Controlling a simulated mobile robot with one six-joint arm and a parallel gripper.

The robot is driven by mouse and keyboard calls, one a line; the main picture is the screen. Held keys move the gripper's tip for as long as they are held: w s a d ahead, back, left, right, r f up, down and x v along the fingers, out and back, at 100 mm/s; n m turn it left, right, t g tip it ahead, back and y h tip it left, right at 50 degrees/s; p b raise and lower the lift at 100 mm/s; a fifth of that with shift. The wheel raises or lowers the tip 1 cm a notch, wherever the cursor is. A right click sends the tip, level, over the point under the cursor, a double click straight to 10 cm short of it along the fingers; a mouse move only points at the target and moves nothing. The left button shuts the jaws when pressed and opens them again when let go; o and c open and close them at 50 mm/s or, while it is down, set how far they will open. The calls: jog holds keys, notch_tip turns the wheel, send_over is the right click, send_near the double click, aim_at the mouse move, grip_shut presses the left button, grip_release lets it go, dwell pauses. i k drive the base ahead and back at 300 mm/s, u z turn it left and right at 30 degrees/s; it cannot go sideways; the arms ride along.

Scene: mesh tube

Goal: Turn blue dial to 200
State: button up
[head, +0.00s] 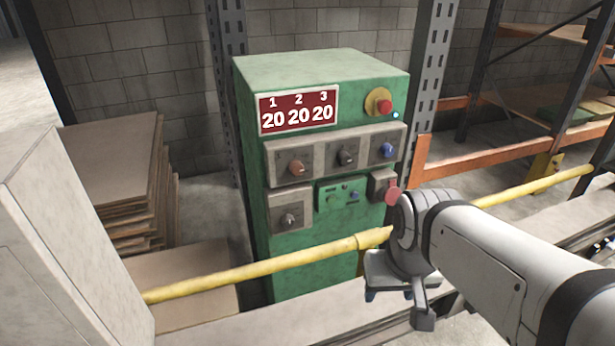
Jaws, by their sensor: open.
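The green control cabinet (240,130) stands upright in the middle of the head view. Its red display (298,108) reads 20 under each of 1, 2 and 3. The blue dial (388,150) is at the right end of the upper dial row. An orange-brown dial (297,167) and a black dial (347,157) sit to its left. My gripper (397,304) is below and in front of the cabinet's right side, apart from the blue dial. It is open and I see nothing held in it.
A yellow rail (270,268) runs across in front of the cabinet, close to my arm. A red emergency button (384,107) is above the blue dial. Stacked boards (110,180) lie at left. Orange shelving (480,145) stands at right.

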aim_at(386, 150)
jog(key=u, duration=0.85)
jog(key=k, duration=0.95)
jog(key=z, duration=0.75)
jog(key=i, duration=1)
jog(key=z, duration=0.1)
